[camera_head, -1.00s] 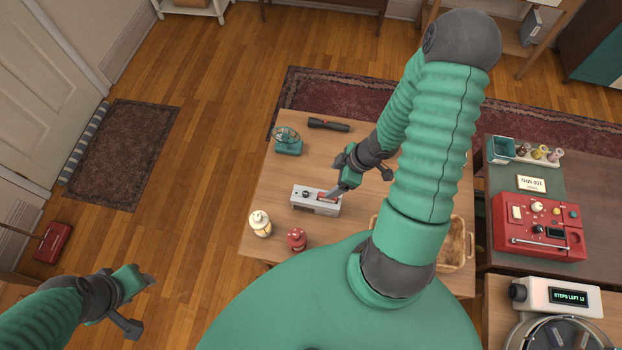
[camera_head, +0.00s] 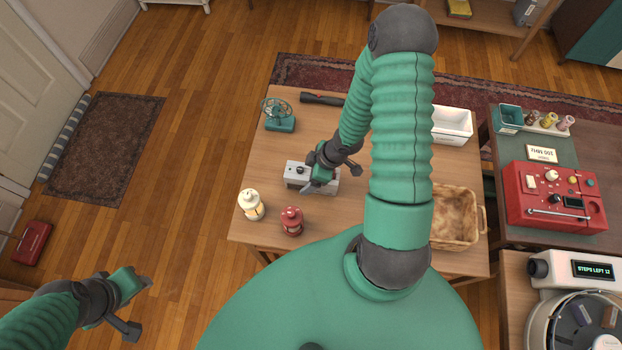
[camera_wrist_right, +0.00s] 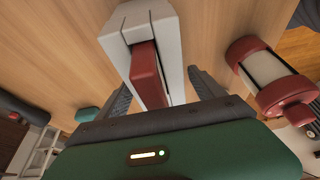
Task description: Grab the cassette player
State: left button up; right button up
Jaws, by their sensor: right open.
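The cassette player (camera_head: 296,172), a light grey box, lies on the wooden table; its right part is hidden behind my right gripper (camera_head: 331,183). In the right wrist view the grey player (camera_wrist_right: 118,42) with a red part sits between the spread fingers of my right gripper (camera_wrist_right: 162,90). The fingers are open, one on each side, with gaps visible; I see no grip on it. My left gripper (camera_head: 146,308) is open and empty over the floor, left of the table.
A white bin (camera_head: 452,125) and wicker basket (camera_head: 483,228) are right of my arm.

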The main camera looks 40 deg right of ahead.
jog(key=shift+a+r, duration=0.1)
jog(key=shift+a, duration=0.05)
jog(key=c, duration=0.4)
jog(key=shift+s+d, duration=0.15)
jog(key=shift+d, duration=0.2)
jog(key=c, duration=0.9)
jog(key=shift+a, duration=0.1)
grip_shut()
